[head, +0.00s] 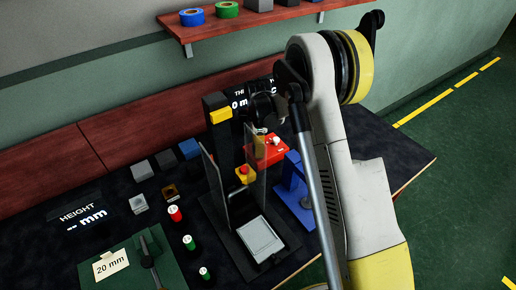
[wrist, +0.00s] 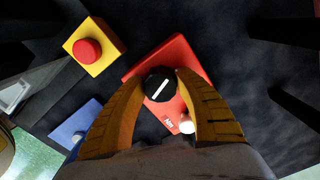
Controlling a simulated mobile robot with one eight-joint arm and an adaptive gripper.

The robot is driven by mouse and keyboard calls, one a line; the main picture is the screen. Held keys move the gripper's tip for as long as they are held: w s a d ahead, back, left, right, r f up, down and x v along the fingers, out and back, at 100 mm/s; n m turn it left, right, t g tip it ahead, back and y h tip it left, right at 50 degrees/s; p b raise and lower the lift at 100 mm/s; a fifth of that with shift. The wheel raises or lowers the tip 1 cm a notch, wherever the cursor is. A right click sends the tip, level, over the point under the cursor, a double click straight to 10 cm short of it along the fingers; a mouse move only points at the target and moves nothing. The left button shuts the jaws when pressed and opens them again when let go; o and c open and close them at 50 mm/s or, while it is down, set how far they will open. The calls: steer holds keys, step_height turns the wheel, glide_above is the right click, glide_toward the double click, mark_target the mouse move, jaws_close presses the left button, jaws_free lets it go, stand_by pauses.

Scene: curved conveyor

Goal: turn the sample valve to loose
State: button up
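A red box (wrist: 148,66) carries a round black knob (wrist: 158,85) with a white pointer line slanting up to the right in the wrist view. A dark label with white letters and a small white round part sit on the box near the right finger. The red box also shows in the head view (head: 270,153), partly hidden behind my gripper and a clear panel. My gripper (wrist: 160,78) has its yellow-brown fingers on either side of the black knob, tips very close to its edges. I cannot tell whether they press on it.
A yellow box (wrist: 98,37) with a red button stands beside the red box. A black stand with a clear panel (head: 258,172) is just in front, and a blue fixture (head: 293,190) stands to the right.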

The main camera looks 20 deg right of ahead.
steer(key=c, duration=0.5)
